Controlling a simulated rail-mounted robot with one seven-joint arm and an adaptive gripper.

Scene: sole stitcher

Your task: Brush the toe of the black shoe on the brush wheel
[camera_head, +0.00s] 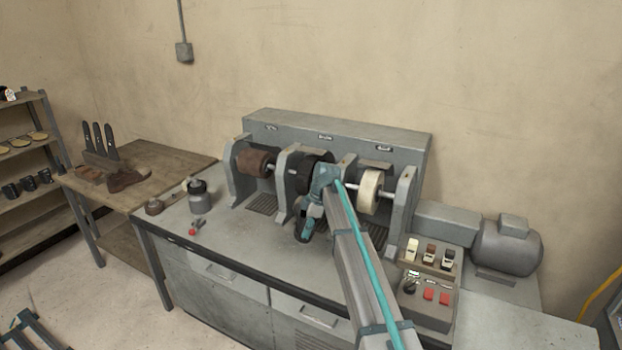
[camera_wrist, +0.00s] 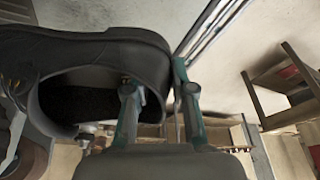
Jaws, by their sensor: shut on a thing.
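The black shoe (camera_wrist: 95,47) fills the upper left of the wrist view, with its opening facing the camera. My gripper (camera_wrist: 155,78) is shut on the rim at one end of the shoe, one finger inside the opening and one outside. In the head view my gripper (camera_head: 308,226) is in front of the middle of the machine, with little of the shoe showing. The black brush wheel (camera_head: 306,180) is the middle wheel, partly hidden behind my arm. I cannot tell whether the shoe touches it; the toe is not clearly visible.
A brown wheel (camera_head: 252,162) is at the left and a cream wheel (camera_head: 370,190) at the right, between grey upright supports. A grey canister (camera_head: 197,193) stands on the bench's left. A control box (camera_head: 428,300) and motor (camera_head: 508,245) are at the right. The bench front is mostly clear.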

